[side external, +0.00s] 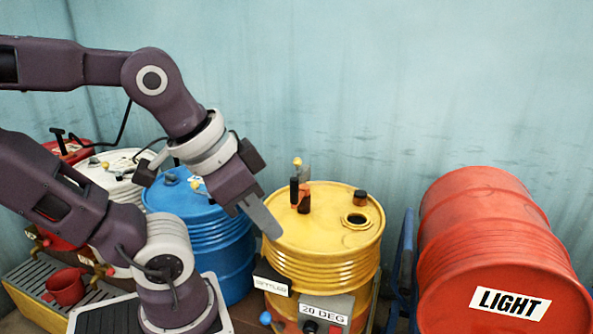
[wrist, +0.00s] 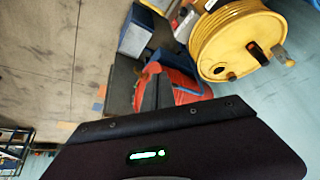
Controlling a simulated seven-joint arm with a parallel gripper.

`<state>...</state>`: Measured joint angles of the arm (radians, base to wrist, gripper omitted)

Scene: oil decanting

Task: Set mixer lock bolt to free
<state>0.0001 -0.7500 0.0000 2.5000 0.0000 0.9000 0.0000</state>
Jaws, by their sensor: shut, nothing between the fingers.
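My gripper (side external: 262,218) is shut and empty, its grey fingers pointing down to the right in front of the yellow drum's left rim in the side view. In the wrist view the gripper (wrist: 152,88) shows as narrow fingers above its dark body. The yellow drum (side external: 325,262) has a lid with a black upright handle on an orange-red block (side external: 304,203), a dark cap and an open round port. The yellow drum also shows in the wrist view (wrist: 205,45). I cannot tell which part is the mixer lock bolt; no bolt is labelled.
A red drum labelled LIGHT (side external: 485,235) lies on its side at right. A blue drum (side external: 232,262) and a white drum (side external: 105,178) stand left. A red mug (side external: 66,288) sits on a grating. The air above the drums at right is clear.

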